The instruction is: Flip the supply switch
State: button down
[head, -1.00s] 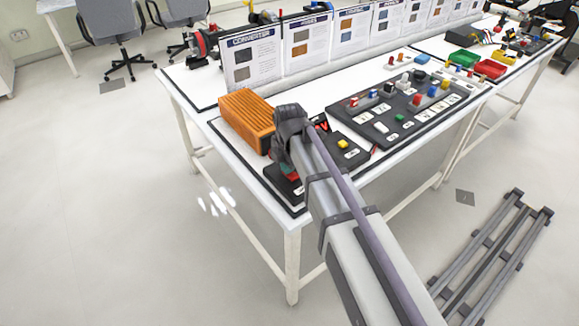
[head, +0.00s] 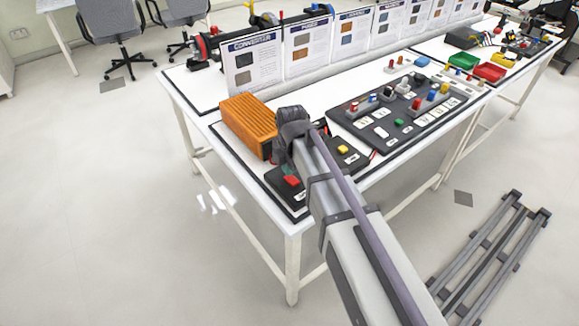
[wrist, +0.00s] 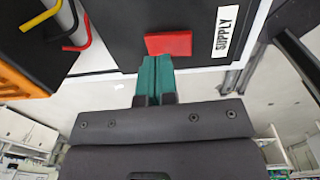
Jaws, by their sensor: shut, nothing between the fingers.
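The supply switch is a red rocker (wrist: 168,43) on a black panel, beside a white label (wrist: 226,30) reading SUPPLY. In the head view the red rocker (head: 291,181) shows at the near left end of the bench, just left of my arm. My gripper (wrist: 154,58) is shut and empty, its two teal fingers pressed together. In the wrist view the fingertips end at the rocker's lower edge; I cannot tell whether they touch it.
An orange ribbed box (head: 248,122) stands close left of my wrist. A yellow button (head: 343,149) and a larger dark control board (head: 395,110) lie to the right. Red, yellow and black cables (wrist: 77,40) show in the wrist view.

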notch_tip(320, 180, up, 12)
jog(key=w+a+p, duration=0.1)
jog(key=w+p, duration=0.1)
jog(key=p, duration=0.7)
jog(key=shift+a+f+p, duration=0.15)
jog(key=shift+f+p, duration=0.05)
jog(key=shift+p, duration=0.2)
jog(key=s+d+m, duration=1.6)
jog(key=d+m, duration=0.2)
jog(key=m, duration=0.7)
jog(key=shift+s+d+g, duration=0.15)
jog(key=shift+d+g, duration=0.1)
jog(key=shift+g, duration=0.05)
